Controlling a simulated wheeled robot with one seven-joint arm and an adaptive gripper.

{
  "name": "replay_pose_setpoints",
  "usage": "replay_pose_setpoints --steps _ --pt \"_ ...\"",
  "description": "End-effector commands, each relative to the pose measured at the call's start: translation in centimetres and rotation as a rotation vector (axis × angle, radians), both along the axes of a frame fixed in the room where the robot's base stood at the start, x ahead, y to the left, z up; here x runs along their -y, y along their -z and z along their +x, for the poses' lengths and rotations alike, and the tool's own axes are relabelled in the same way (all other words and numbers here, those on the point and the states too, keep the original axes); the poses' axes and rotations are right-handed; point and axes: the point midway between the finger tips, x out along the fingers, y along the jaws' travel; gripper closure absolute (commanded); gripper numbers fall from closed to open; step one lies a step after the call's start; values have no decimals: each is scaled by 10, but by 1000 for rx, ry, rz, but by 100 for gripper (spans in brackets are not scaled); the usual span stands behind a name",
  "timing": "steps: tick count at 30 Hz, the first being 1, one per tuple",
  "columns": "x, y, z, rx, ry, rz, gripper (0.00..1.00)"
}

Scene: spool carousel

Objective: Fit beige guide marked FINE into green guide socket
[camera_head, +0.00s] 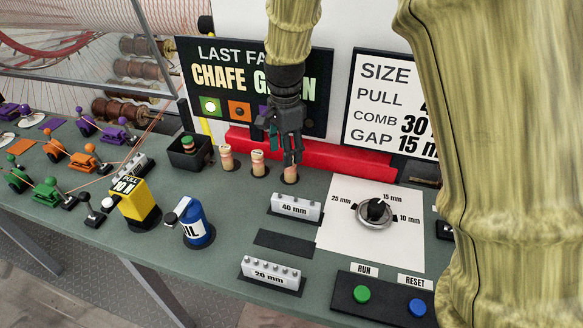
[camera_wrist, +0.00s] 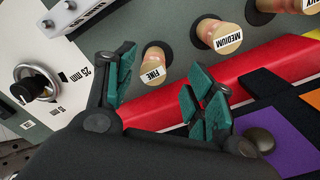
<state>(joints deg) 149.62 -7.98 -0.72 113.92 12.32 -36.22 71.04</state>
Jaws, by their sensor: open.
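The beige guide marked FINE (camera_wrist: 153,66) stands in a dark round hole in the bench. In the head view it is the rightmost of three beige guides (camera_head: 290,175), right below my gripper (camera_head: 288,152). In the wrist view my gripper (camera_wrist: 163,72) is open, its teal-padded fingers to either side of the FINE guide. I cannot tell whether they touch it. Green units (camera_head: 48,190) stand at the bench's left end; I cannot make out the green guide socket there.
The MEDIUM guide (camera_wrist: 224,38) and a third guide (camera_head: 226,158) stand beside FINE. A red rail (camera_head: 330,158) runs close behind. A dial (camera_head: 375,212) is to the right.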

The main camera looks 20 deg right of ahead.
Motion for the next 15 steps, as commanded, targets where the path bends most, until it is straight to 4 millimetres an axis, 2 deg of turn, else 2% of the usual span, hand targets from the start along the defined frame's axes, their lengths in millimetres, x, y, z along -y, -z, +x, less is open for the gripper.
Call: replay_pose_setpoints --steps 8,15 --pt "5 14 -2 -2 4 2 46" --pt "13 41 -3 -2 4 1 46"
